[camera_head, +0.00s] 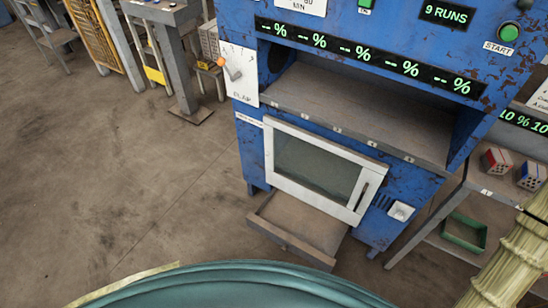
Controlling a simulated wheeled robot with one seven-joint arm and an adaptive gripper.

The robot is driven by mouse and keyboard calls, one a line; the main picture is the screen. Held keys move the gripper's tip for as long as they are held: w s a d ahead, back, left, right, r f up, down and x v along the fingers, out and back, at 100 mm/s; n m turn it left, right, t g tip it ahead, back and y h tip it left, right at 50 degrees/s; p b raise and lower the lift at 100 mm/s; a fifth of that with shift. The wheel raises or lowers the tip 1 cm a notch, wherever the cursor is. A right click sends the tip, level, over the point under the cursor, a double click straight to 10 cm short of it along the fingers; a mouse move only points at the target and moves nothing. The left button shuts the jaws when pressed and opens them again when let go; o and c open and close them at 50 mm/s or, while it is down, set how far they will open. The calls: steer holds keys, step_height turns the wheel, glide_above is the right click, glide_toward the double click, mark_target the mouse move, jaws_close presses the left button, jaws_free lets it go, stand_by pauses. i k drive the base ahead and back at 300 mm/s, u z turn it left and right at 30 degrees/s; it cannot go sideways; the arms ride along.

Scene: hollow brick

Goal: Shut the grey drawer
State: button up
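The grey drawer (289,245) is at the foot of the blue machine (255,165). It is pulled out toward the front, so its flat, brownish-grey inside shows and looks empty. It sits low, near the floor, below a white-framed glass door (318,168) that looks shut. My gripper is not in view, so its state and its place relative to the drawer do not show.
A bench at the right holds a red block (496,161) and a blue block (531,176), with a green tray (464,232) below. A lever panel (240,75) is on the machine's left. The floor (150,170) left of the drawer is clear.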

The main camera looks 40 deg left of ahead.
mark_target(309, 232)
steer(key=u, duration=2)
steer(key=k, duration=0.6)
steer(key=z, duration=0.85)
steer(key=k, duration=0.45)
steer(key=u, duration=0.65)
steer(key=i, duration=0.5)
steer(key=u, duration=0.05)
